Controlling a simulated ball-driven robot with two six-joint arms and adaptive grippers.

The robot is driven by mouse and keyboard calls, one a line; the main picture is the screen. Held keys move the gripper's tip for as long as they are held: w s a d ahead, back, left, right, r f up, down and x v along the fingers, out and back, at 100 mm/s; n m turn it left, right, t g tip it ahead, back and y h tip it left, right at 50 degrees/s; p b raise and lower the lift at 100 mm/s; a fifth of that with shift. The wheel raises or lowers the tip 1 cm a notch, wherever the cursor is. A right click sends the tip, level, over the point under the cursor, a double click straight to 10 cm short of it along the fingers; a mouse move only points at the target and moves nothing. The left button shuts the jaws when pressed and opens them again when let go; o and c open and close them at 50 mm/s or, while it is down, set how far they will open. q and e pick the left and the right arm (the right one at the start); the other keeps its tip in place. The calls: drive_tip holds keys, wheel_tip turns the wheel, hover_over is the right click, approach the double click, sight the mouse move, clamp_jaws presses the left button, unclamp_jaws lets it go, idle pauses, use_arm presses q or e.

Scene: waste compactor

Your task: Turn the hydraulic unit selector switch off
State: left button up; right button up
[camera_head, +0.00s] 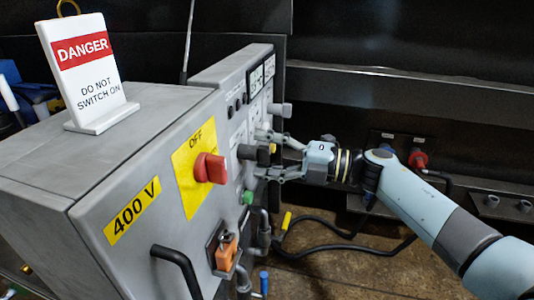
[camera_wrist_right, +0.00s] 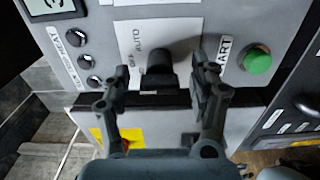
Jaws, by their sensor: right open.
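The hydraulic unit is a grey cabinet (camera_head: 150,150). Its black selector switch (camera_wrist_right: 158,70) sits on a white plate marked OFF and AUTO in the right wrist view. The switch knob also shows in the head view (camera_head: 248,152). My right gripper (camera_head: 264,155) is open at the cabinet's front, with one finger on each side of the knob. In the right wrist view, the gripper (camera_wrist_right: 158,82) has its fingers spread around the switch. I cannot tell whether either finger touches it. My left gripper is not in view.
A red rotary switch (camera_head: 209,168) on a yellow OFF plate sticks out nearby. A green START button (camera_wrist_right: 257,60) is right of the selector in the wrist view. A DANGER sign (camera_head: 84,75) stands on the cabinet. Black cables (camera_head: 330,235) lie below my right arm.

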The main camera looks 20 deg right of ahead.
drive_tip(key=v, duration=1.2)
